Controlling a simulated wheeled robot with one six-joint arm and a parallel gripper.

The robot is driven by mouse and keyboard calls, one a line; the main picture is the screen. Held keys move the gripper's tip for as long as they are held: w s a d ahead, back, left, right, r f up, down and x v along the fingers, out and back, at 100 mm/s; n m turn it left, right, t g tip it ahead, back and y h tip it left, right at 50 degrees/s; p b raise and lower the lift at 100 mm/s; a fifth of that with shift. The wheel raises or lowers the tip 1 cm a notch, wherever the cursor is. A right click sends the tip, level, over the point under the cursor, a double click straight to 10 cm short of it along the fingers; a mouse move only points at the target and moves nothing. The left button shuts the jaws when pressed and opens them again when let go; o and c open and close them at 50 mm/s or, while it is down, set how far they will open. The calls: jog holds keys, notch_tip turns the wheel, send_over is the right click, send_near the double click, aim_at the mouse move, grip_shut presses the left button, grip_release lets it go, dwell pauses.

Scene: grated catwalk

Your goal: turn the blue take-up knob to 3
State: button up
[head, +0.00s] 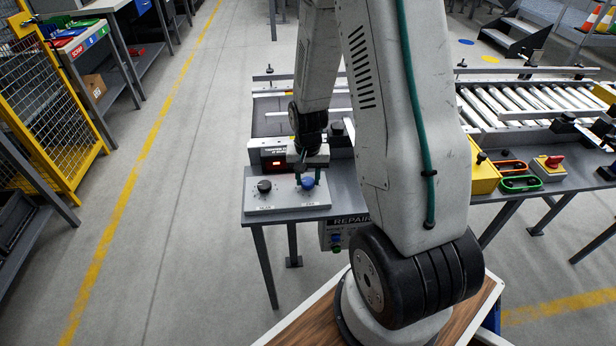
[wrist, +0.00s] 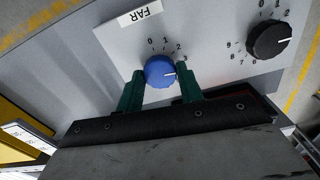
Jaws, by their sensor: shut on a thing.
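The blue take-up knob (wrist: 160,71) is on a pale control panel (wrist: 215,62), and it also shows in the head view (head: 308,184). My gripper (wrist: 160,85) has its two green fingers on either side of the knob and is shut on it. The knob's white pointer line faces right in the wrist view, towards the right finger. The printed 0, 1, 2 and 3 run around its upper side. The 3 is a little above the pointer's direction. Marks beyond it are hidden by the finger. In the head view, my gripper (head: 308,168) reaches down over the knob.
A black knob (wrist: 268,39) with its own number ring is on the same panel. A FAR label (wrist: 140,16) is near the blue knob. A red-lit display (head: 278,163) is behind the panel. A roller conveyor (head: 530,100) and a yellow box (head: 484,178) are to the right.

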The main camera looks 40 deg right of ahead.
aim_at(308, 181)
jog(key=shift+n, duration=0.6)
jog(key=o, duration=1)
notch_tip(308, 181, up, 8)
jog(key=shift+f, duration=0.1)
